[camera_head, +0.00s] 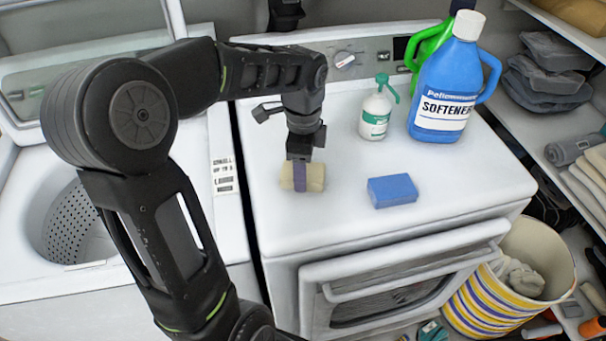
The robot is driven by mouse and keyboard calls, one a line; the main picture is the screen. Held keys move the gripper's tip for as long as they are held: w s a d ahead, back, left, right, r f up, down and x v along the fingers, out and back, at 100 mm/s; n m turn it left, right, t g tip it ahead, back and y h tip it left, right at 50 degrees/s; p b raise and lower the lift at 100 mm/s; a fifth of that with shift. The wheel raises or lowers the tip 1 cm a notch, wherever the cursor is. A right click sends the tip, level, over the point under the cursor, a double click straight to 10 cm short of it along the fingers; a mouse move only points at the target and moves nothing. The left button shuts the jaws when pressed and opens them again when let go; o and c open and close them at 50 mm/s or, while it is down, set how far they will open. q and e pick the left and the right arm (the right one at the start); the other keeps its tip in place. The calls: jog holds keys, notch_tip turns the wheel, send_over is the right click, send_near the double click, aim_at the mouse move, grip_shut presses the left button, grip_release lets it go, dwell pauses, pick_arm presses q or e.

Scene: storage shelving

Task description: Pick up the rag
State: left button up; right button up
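The rag looks like a small beige roll with a purple band (316,179), lying on the white top of the front-loading machine (430,211). My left gripper (301,158) points down directly over the rag, and its tip overlaps the rag's upper edge in the picture. I cannot tell whether the fingers touch or clasp it, or how far apart they are. My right gripper is not in view.
A blue sponge-like block (392,191) lies right of the rag. A white spray bottle (375,115), a blue softener jug (444,90) and a green bottle (428,45) stand behind. An open washer (75,225) is left, shelves (540,130) and a striped basket (490,310) right.

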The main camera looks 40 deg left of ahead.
pick_arm(q)
jog(key=c, duration=1)
jog(key=shift+r, duration=0.1)
notch_tip(320, 180, up, 10)
jog(key=shift+f, duration=0.1)
dwell(0.4)
